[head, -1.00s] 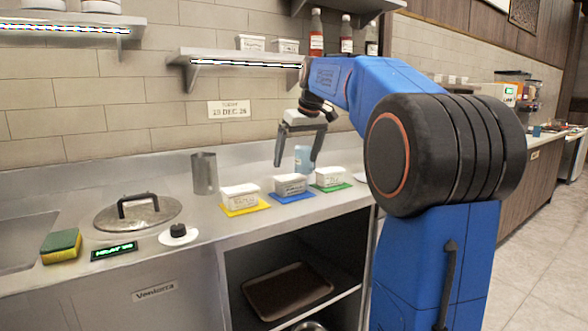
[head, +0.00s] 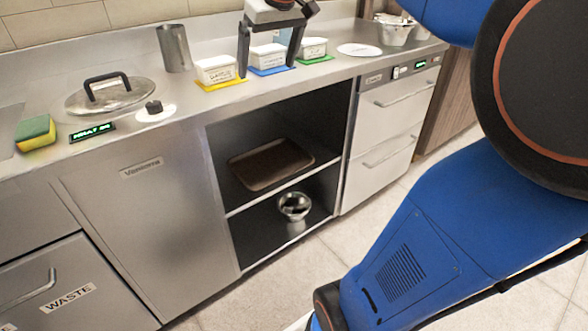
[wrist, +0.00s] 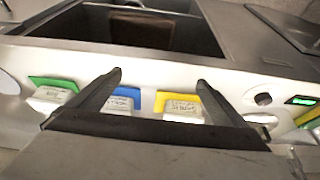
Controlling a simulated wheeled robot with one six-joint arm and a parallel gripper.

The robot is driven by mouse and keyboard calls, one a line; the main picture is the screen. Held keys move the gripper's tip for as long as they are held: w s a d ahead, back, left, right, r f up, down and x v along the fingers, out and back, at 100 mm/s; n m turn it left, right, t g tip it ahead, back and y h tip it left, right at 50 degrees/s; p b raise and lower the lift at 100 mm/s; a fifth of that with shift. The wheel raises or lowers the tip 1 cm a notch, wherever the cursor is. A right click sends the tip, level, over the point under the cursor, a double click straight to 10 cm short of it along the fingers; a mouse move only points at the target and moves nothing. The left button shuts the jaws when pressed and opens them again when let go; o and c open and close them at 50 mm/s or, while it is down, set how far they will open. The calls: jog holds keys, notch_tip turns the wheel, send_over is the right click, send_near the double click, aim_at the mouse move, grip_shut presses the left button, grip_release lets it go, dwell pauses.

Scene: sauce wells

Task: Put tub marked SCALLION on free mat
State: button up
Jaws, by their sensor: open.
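Three white tubs stand in a row on the counter: one (head: 216,69) on a yellow mat (head: 224,86), one (head: 268,52) on a blue mat (head: 270,71), one (head: 312,45) on a green mat (head: 316,60). The yellow mat's tub seems to read GARLIC; the other labels are too small to read, so I cannot tell which is SCALLION. No bare coloured mat shows. My gripper (head: 268,72) is open and empty, its fingers either side of the blue-mat tub in the picture. The wrist view shows the fingers (wrist: 159,78) spread above the row, apart from the tubs.
A white disc (head: 360,50) and metal containers (head: 394,30) are right. Below is an open shelf with a tray (head: 270,163).

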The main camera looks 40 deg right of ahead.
jog(key=s+a+f, duration=0.4)
jog(key=s+f, duration=0.7)
jog(key=s+a+f, duration=0.4)
jog(key=s+f, duration=0.7)
jog(key=shift+s+a+f, duration=0.2)
jog(key=shift+s+f, duration=0.05)
jog(key=shift+s, duration=0.15)
